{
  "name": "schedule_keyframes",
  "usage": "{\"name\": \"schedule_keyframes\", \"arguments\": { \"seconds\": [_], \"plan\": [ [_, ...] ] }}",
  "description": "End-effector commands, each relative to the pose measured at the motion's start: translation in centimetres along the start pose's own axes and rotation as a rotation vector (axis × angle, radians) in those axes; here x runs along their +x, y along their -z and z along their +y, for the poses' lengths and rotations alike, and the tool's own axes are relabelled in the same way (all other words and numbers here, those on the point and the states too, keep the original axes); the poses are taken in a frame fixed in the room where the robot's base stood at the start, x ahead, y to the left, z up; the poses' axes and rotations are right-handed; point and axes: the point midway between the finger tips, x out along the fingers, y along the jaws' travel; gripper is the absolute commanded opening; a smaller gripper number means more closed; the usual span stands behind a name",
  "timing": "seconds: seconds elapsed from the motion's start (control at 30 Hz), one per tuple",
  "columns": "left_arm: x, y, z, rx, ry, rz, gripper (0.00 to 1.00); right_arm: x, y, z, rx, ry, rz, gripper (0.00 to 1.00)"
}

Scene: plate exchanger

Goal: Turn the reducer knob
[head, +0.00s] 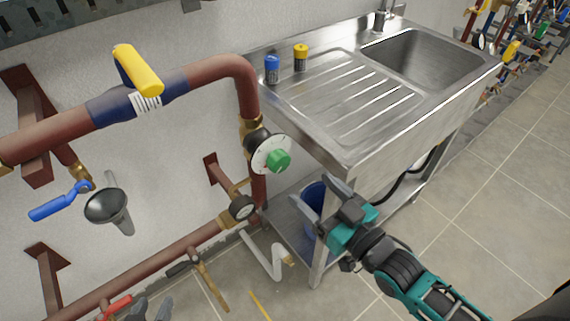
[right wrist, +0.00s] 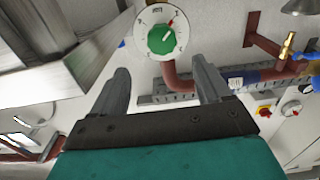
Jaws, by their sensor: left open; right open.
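The green reducer knob (head: 279,160) sits on a white round dial (head: 262,160) on the vertical red-brown pipe left of the sink. In the right wrist view the green knob (right wrist: 161,40) shows face-on, on the dial (right wrist: 148,20) with marks and a red spot at its upper right. My right gripper (head: 320,192) is open and empty, below and right of the knob in the head view. In the right wrist view its fingertips (right wrist: 160,76) are below the knob and spread wider than it, apart from it.
A yellow-handled valve (head: 138,70) and blue lever (head: 60,201) are at left. Open floor lies right.

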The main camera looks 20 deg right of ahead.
Motion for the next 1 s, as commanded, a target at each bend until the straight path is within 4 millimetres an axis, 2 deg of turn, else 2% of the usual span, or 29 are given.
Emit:
{"name": "schedule_keyframes", "arguments": {
  "seconds": [0.03,0.3,0.5,0.7,0.97,1.0],
  "plan": [
    [0.1,-0.1,0.0,0.000,0.000,0.000,0.43,1.1,0.1,0.1,-0.001,-0.002,0.004,0.77],
    [0.2,-0.3,0.1,-0.001,-0.002,-0.004,0.43,6.0,0.0,0.0,-0.001,-0.001,0.001,0.77],
    [0.3,-0.2,0.4,-0.002,-0.008,-0.003,0.43,8.6,-0.1,0.1,0.000,-0.001,-0.001,0.77],
    [0.3,-0.1,0.4,-0.002,-0.009,0.001,0.43,9.6,-0.1,0.0,0.000,-0.001,-0.004,0.77],
    [0.4,0.2,0.3,-0.001,-0.008,0.007,0.43,9.6,-0.1,0.0,0.000,-0.001,-0.004,0.77],
    [0.4,0.2,0.3,-0.001,-0.008,0.007,0.43,9.6,-0.1,0.0,0.000,-0.001,-0.004,0.74]
  ]
}}
